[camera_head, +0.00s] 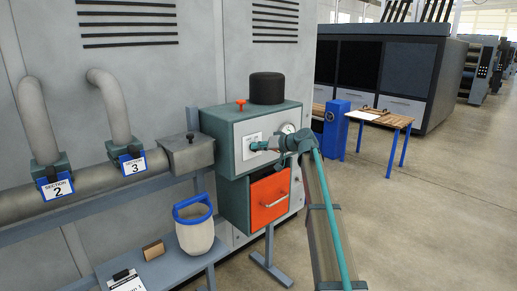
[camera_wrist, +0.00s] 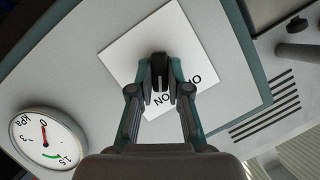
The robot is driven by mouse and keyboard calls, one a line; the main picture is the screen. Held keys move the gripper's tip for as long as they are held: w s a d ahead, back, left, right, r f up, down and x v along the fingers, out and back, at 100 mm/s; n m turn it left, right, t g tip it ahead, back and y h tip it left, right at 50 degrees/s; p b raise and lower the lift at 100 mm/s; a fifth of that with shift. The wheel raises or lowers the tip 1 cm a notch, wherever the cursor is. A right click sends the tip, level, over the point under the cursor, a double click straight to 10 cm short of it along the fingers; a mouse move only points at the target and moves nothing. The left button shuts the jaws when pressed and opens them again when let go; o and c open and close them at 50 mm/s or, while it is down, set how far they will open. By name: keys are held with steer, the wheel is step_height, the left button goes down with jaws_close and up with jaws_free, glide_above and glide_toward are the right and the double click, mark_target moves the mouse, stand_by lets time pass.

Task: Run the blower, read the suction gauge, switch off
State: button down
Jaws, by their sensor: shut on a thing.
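The blower cabinet (camera_head: 225,137) is grey-green with a black cap (camera_head: 267,88) on top and an orange drawer (camera_head: 270,199) below. My gripper (camera_head: 255,147) is at the white switch plate on its front. In the wrist view my gripper (camera_wrist: 160,82) is shut on a black switch knob (camera_wrist: 159,66) at the white plate (camera_wrist: 122,56). The plate's lettering is partly hidden by the fingers. The gauge (camera_head: 287,129) is partly behind my arm in the head view.
A pipe (camera_head: 95,180) with Section 2 and Section 3 slides runs left of the cabinet. A red knob (camera_head: 240,104) stands on top. Open floor lies right.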

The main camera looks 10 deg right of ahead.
steer(key=c, duration=1.1)
jaws_free()
steer(key=v, duration=1.2)
